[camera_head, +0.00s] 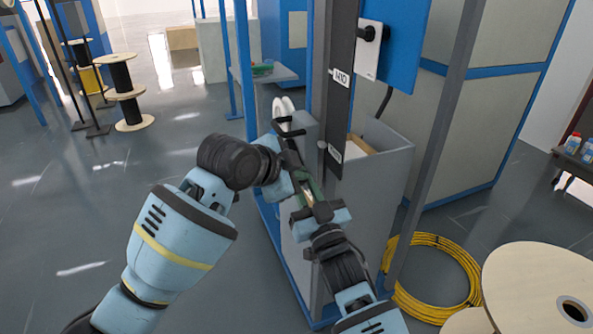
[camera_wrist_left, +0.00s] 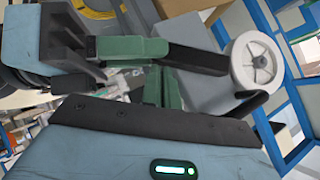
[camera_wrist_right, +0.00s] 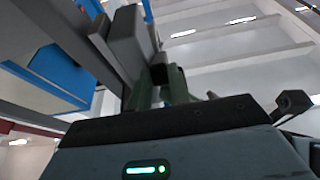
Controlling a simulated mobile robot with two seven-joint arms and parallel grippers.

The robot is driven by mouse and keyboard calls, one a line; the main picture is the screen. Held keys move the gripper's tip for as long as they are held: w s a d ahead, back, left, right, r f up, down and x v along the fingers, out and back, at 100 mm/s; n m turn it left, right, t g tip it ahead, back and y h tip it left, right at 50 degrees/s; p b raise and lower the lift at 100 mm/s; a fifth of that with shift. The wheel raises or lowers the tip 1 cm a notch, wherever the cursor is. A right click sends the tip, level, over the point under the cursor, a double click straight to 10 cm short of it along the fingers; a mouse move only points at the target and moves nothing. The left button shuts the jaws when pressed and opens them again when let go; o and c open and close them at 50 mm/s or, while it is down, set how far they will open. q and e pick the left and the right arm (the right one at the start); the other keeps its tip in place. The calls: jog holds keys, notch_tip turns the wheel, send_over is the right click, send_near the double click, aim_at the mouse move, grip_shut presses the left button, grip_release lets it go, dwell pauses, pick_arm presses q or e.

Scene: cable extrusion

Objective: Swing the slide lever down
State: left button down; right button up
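The slide mechanism stands on the grey cabinet beside the dark post, with white wheels (camera_head: 284,106) at its far end. One wheel (camera_wrist_left: 255,62) shows large in the left wrist view. A black bar (camera_wrist_left: 197,59), possibly the slide lever, runs from the wheel side towards green fingers. My left gripper (camera_head: 287,178) reaches in from the left, its fingertips mostly hidden. My right gripper (camera_head: 309,190) reaches up from below, close beside the left one. Its green fingers (camera_wrist_right: 160,85) stand near a dark part. I cannot tell whether either grips anything.
The grey cabinet (camera_head: 390,185) and dark post (camera_head: 339,95) close off the right. A blue panel (camera_head: 404,45) hangs above. Yellow cable (camera_head: 440,292) and a wooden spool (camera_head: 535,295) lie at lower right. The floor at left is free up to distant spools (camera_head: 124,95).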

jog(key=o, duration=0.5)
jog(key=shift+r, duration=0.1)
jog(key=shift+c, duration=0.2)
pick_arm(q)
jog(key=shift+w+a+f, duration=0.1)
jog(key=shift+f, duration=0.4)
pick_arm(e)
jog(key=shift+s, duration=0.1)
pick_arm(q)
jog(key=shift+r, duration=0.15)
pick_arm(e)
jog(key=v, duration=1.2)
